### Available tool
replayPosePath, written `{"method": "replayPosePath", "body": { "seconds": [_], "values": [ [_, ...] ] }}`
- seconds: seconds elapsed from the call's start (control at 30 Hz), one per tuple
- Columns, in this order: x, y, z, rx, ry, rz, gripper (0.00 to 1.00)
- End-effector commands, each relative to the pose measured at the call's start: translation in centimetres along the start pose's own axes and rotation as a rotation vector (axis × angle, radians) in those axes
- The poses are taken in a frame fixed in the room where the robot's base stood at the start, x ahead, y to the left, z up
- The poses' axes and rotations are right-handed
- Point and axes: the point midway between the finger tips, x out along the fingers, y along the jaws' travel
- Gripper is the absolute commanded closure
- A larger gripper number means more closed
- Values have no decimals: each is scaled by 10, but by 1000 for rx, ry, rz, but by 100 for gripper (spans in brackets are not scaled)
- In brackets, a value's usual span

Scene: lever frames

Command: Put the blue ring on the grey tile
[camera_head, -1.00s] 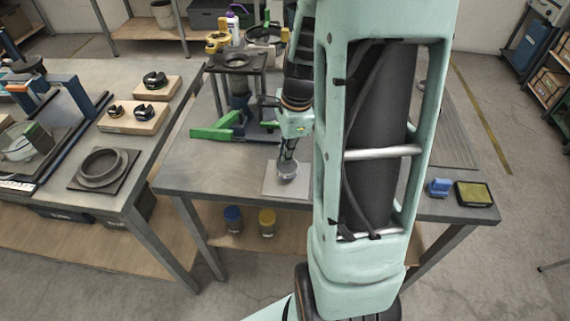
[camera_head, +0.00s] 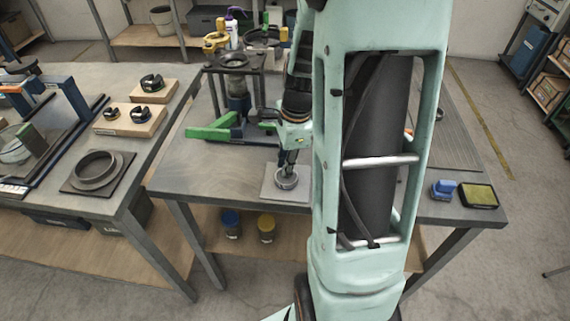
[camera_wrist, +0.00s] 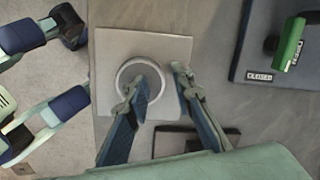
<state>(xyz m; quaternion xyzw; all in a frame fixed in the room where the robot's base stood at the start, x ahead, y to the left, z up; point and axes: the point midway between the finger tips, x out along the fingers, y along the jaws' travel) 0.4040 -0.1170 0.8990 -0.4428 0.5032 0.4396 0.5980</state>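The grey tile (camera_head: 270,187) lies flat near the front edge of the middle table; it also shows in the wrist view (camera_wrist: 107,55). A round ring (camera_head: 287,182) rests on it, looking pale grey rather than clearly blue; the wrist view shows the ring (camera_wrist: 121,74) near the tile's middle. My gripper (camera_head: 287,168) points down at the ring. In the wrist view my gripper's fingertips (camera_wrist: 156,80) are spread apart: the left one overlaps the ring, the right one is outside it. Whether they touch the ring cannot be told.
A green lever handle (camera_head: 207,133) lies behind the tile; a CLOSED label (camera_wrist: 258,76) shows beside it in the wrist view. Dark rings sit on wooden blocks (camera_head: 130,124) and a dark plate (camera_head: 70,184) on the left table. A blue block (camera_head: 443,189) stands at the right.

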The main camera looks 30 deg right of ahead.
Motion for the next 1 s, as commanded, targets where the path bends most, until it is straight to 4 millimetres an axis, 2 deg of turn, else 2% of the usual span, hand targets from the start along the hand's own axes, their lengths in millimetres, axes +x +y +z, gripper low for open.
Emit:
{"method": "replayPosePath", "body": {
  "seconds": [0.17,0.27,0.5,0.7,0.83,1.0],
  "values": [
    [-5,-1,0,0,0,-2,78],
    [-17,-1,0,-1,1,-4,78],
    [-69,-2,1,0,1,-6,78],
    [-105,-1,0,-1,1,-4,78],
    [-118,-1,0,-1,1,-2,78],
    [-123,0,0,0,0,0,78]
  ]
}}
